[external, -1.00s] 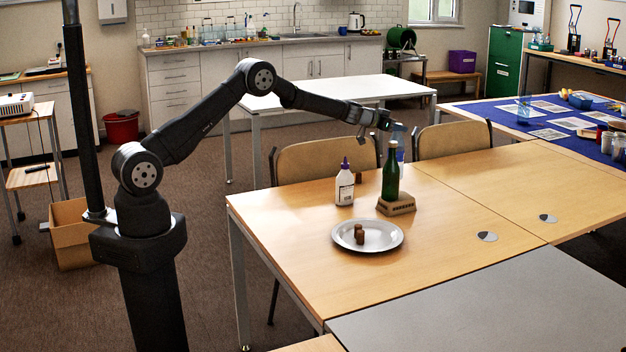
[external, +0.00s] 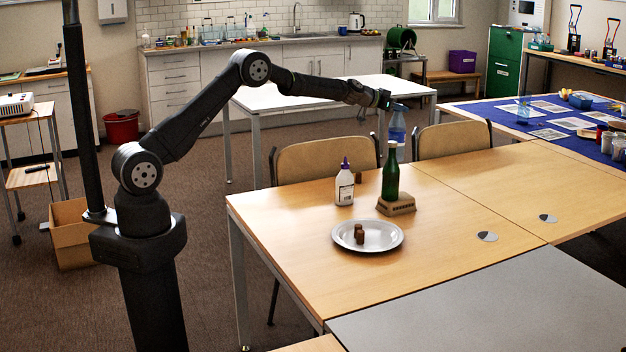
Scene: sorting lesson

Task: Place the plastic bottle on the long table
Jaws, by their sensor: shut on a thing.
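My gripper (external: 390,103) is shut on the clear bluish plastic bottle (external: 397,128). It holds the bottle about upright, at the far side of the long wooden table (external: 470,190), behind the green bottle as seen from the camera. The plastic bottle's lower end is partly hidden by the green bottle's neck. Its height above the tabletop is hard to judge from this view.
Nearby are a white bottle with a purple cap (external: 344,185) and a plate (external: 345,243) with small brown pieces. Chairs (external: 320,160) line the far edge. The table's right part is mostly clear.

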